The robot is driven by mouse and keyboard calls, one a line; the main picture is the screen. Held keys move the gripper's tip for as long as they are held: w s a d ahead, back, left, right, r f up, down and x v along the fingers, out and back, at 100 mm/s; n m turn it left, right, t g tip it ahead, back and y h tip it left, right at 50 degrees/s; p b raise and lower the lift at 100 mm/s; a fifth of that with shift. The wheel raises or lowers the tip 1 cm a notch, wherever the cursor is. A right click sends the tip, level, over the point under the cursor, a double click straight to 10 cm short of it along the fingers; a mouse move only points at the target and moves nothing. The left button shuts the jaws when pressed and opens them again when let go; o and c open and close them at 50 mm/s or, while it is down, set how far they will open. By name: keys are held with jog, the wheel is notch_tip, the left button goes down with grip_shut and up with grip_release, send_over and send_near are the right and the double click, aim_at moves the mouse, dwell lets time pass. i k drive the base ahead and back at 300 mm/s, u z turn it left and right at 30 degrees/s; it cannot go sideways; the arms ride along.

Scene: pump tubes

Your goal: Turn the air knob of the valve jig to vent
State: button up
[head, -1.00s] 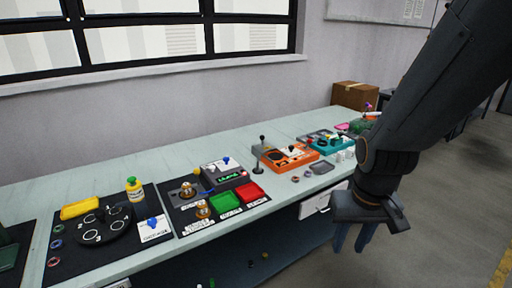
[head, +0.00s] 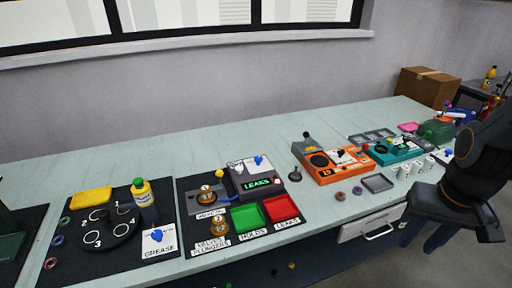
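The valve jig (head: 256,181) is a dark grey box on a black mat, left of the middle of the head view. Its lit green display reads LEAKS, and a red button or lamp sits beside it. A blue knob (head: 259,160) stands on the white plate on its top; its exact setting is too small to read. A brass valve (head: 206,192) sits in the grey fixture at the left, beside a yellow knob. My gripper (head: 458,212) is at the far right, well away from the jig.
A green tray (head: 250,217) and a red tray (head: 281,208) lie in front of the jig. An orange box (head: 331,162) stands to the right. The bench behind is clear.

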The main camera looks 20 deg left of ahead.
aim_at(258, 159)
jog(key=u, duration=0.6)
jog(key=i, duration=0.85)
jog(key=u, duration=0.75)
